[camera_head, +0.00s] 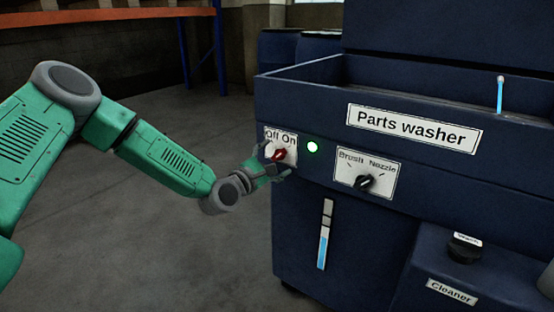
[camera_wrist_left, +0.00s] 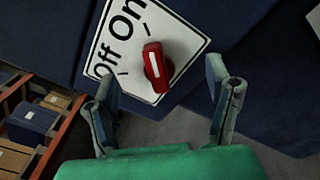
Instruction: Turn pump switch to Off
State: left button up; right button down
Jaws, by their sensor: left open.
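The pump switch is a red knob (camera_head: 279,155) with a white line, on a white Off/On plate (camera_head: 290,139) at the left of the parts washer front. In the left wrist view the red knob (camera_wrist_left: 157,67) sits between the fingers, and its line points toward the On mark. My left gripper (camera_head: 276,163) is open in front of the knob, one finger to each side. In the wrist view the left gripper (camera_wrist_left: 160,78) shows a clear gap between each finger and the knob. My right gripper is not in view.
A lit green lamp (camera_head: 312,147) is just right of the switch plate. Further right is a black Brush/Nozzle knob (camera_head: 364,182). The washer's basin rim (camera_head: 300,70) runs above. A blue level gauge (camera_head: 324,235) is below. The floor to the left is clear.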

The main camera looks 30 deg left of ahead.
pick_arm(q)
jog(key=shift+a+f, duration=0.1)
jog(key=shift+a, duration=0.1)
jog(key=c, duration=1.5)
jog(key=n+b, duration=0.2)
jog(key=shift+f+b, duration=0.3)
jog(key=shift+b, duration=0.1)
jog(key=shift+c, duration=0.2)
jog(key=n, duration=0.2)
jog(key=shift+n, duration=0.3)
jog(key=shift+s+r+n, duration=0.1)
jog(key=shift+r+n, duration=0.15)
jog(key=shift+n, duration=0.85)
jog(key=n, duration=0.3)
jog(key=shift+n, duration=0.4)
jog(key=n, duration=0.3)
jog(key=shift+n, duration=0.4)
jog(key=n, duration=0.3)
jog(key=shift+d+r+n, duration=0.1)
jog(key=shift+n, duration=0.3)
jog(key=o, duration=1.5)
jog(key=shift+o, duration=0.2)
